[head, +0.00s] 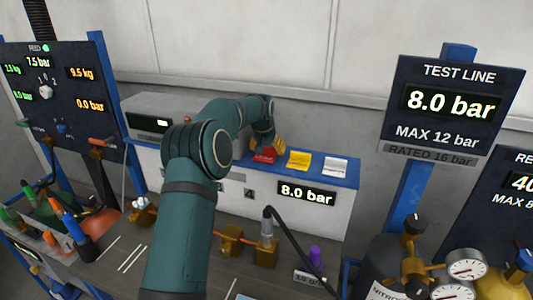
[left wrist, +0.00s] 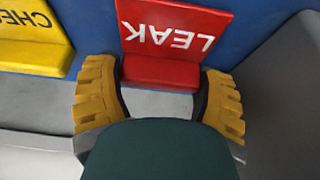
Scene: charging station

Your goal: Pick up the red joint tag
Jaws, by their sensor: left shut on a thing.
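The red joint tag (head: 263,156), marked LEAK, is at the blue ledge along the top of the grey cabinet. In the left wrist view the red tag (left wrist: 172,35) has an upright lettered face and a lower red lip. My left gripper (head: 273,145) reaches down over the ledge at the tag. In the left wrist view its two yellow-padded fingers (left wrist: 160,80) stand on either side of the lower red part, shut on it. Whether the tag is clear of the ledge cannot be told. My right gripper is not in view.
A yellow tag (head: 298,160) and a white tag (head: 335,167) stand to the right on the blue ledge (head: 315,176). A grey wall is close behind. Pipe fittings (head: 232,238) and a dark cable stand on the bench in front. Gas cylinders with gauges (head: 466,268) are at the lower right.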

